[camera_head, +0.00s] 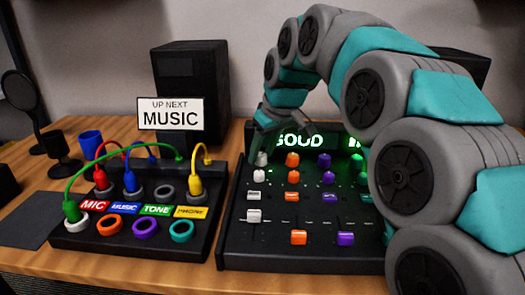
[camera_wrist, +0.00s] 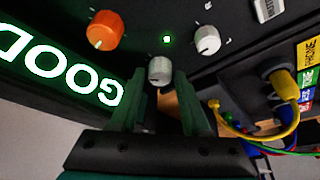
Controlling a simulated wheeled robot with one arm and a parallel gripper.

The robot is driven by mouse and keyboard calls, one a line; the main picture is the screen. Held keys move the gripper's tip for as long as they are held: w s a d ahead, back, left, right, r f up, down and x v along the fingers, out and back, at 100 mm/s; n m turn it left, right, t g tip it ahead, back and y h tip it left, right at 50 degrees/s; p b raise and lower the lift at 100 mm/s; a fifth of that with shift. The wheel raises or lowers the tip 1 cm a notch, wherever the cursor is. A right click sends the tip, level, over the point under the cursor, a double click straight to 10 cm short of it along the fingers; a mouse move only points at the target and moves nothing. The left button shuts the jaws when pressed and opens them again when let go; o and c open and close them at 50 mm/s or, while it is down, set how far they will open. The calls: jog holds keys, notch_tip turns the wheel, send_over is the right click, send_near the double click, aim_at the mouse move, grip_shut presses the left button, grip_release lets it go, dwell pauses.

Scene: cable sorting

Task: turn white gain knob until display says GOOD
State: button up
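The mixer's display (camera_head: 300,141) shows GOOD in green letters, with more green partly hidden by my arm. The word also shows upside down in the wrist view (camera_wrist: 62,65). The white gain knob (camera_wrist: 159,70) is the top one of the white column, just below the display in the head view (camera_head: 261,159). My gripper (camera_wrist: 158,82) is at this knob, its green fingers spread on either side. A gap shows at the right finger; contact on the left is unclear. In the head view my gripper (camera_head: 264,138) hangs just above the knob.
Orange (camera_head: 292,160) and purple (camera_head: 324,160) knobs stand in the same row. Another white knob (camera_wrist: 207,40) and a white fader (camera_head: 254,216) are nearby. The patch box (camera_head: 205,220) with coloured cables stands to the left. A sign reads UP NEXT MUSIC (camera_head: 170,114).

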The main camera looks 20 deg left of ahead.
jog(key=shift+r, duration=0.15)
jog(key=v, duration=0.7)
jog(key=shift+r, duration=0.25)
jog(key=shift+s+d, duration=0.1)
